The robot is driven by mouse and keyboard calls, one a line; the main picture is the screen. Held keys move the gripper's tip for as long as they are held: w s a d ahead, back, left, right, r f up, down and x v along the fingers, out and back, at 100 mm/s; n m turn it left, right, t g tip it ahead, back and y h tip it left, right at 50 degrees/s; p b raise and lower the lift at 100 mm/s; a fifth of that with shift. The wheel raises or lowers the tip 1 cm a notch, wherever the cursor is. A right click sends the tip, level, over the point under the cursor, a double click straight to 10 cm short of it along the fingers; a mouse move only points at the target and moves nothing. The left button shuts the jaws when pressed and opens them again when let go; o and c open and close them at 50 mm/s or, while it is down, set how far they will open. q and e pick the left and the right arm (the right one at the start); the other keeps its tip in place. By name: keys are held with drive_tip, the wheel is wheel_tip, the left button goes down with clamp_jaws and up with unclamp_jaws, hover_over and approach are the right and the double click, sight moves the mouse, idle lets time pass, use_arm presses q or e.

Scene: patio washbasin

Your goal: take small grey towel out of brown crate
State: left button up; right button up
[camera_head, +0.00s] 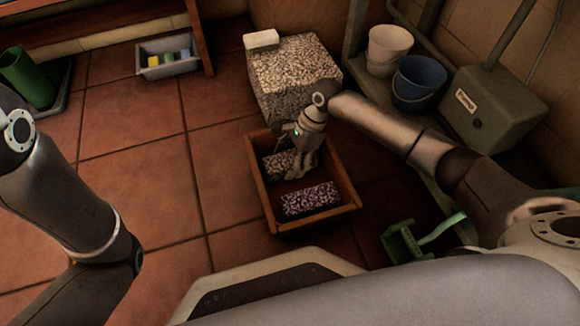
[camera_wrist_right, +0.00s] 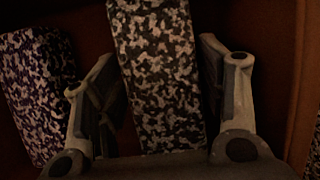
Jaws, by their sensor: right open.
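The brown crate (camera_head: 262,193) stands on the tiled floor. The small grey towel (camera_head: 276,164), black and grey speckled, lies in its far part. My right gripper (camera_head: 299,166) reaches down into the crate over this towel and hides its right part. In the right wrist view the open fingers (camera_wrist_right: 157,65) stand on either side of the grey towel (camera_wrist_right: 155,75), with a gap at each side. A purple and white speckled towel (camera_head: 311,199) lies in the crate's near part and also shows in the wrist view (camera_wrist_right: 38,95). My left arm shows at the left, its gripper out of view.
A large speckled block (camera_head: 293,80) with a white box (camera_head: 261,40) on it stands just behind the crate. A white bucket (camera_head: 388,48) and blue bucket (camera_head: 418,82) are at the right. A grey tray (camera_head: 168,68) is at the back. Floor left of the crate is clear.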

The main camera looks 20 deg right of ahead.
drive_tip(key=c, duration=0.9)
drive_tip(key=shift+r, duration=0.2)
